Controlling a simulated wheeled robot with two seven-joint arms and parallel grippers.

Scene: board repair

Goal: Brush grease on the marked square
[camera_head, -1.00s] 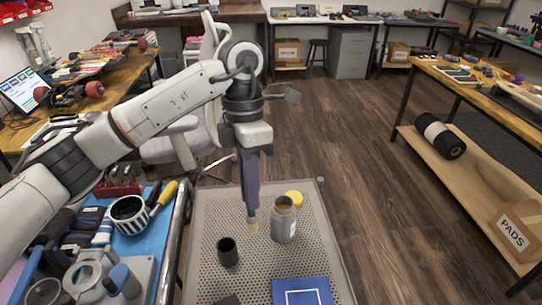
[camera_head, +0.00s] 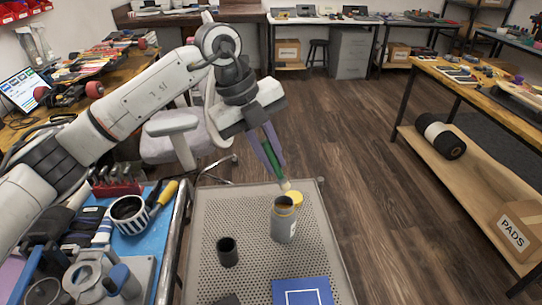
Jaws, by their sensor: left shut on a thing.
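My left gripper (camera_head: 276,166) is shut on a green-handled brush (camera_head: 272,158). The brush is tilted, its pale tip (camera_head: 286,187) down and to the right, just above the mouth of the grey grease can (camera_head: 284,222). I cannot tell whether the tip is inside the rim. The blue board (camera_head: 300,291) with a white marked square lies at the tray's front and is cut off by the frame's lower edge. My right gripper is out of view.
A black cup (camera_head: 228,252) stands left of the can on the perforated tray (camera_head: 206,215). A dark flat item lies at the tray's front edge. A blue mat (camera_head: 143,240) with tools and a striped cup (camera_head: 130,214) is at the left.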

